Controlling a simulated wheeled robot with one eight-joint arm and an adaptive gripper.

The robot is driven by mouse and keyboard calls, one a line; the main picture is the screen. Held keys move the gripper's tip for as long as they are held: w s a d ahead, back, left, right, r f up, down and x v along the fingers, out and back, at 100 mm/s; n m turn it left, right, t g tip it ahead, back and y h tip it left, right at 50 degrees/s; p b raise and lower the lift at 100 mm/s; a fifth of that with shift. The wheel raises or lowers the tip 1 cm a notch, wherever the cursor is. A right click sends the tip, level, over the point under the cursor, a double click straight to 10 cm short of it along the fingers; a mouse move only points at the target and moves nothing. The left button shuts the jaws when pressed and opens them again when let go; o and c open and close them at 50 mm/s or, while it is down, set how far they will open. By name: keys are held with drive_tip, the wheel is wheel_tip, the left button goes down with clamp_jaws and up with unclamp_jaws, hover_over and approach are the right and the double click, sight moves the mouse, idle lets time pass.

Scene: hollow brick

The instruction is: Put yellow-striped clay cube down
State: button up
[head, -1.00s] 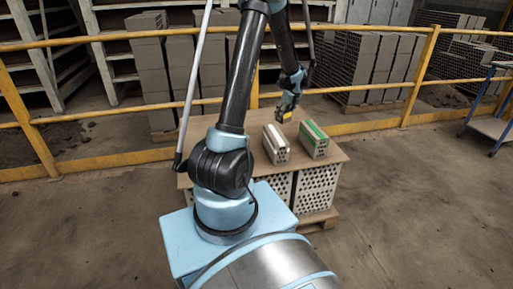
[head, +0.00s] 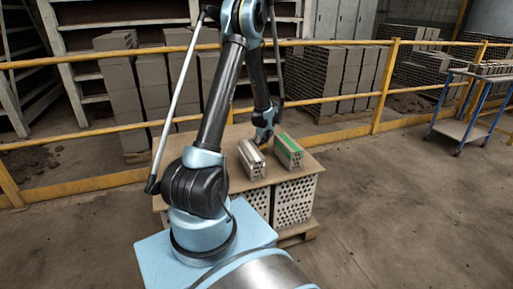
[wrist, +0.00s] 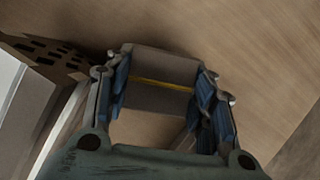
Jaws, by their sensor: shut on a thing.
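My gripper (head: 261,138) is shut on the yellow-striped clay cube (wrist: 158,96). In the wrist view the cube is grey with a thin yellow stripe and sits between the blue-padded fingers (wrist: 164,100). In the head view the cube is mostly hidden by my gripper, behind the two hollow bricks. The brown board top (head: 215,138) lies under the gripper; I cannot tell whether the cube touches it.
A white-striped hollow brick (head: 251,160) and a green-striped one (head: 288,152) stand on the board, close to my gripper. A perforated brick end (wrist: 45,55) shows left of the cube in the wrist view. A yellow railing (head: 340,135) runs behind.

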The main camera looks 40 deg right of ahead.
drive_tip(key=shift+f, duration=0.25)
drive_tip(key=o, duration=0.8)
drive_tip(key=shift+f, duration=0.1)
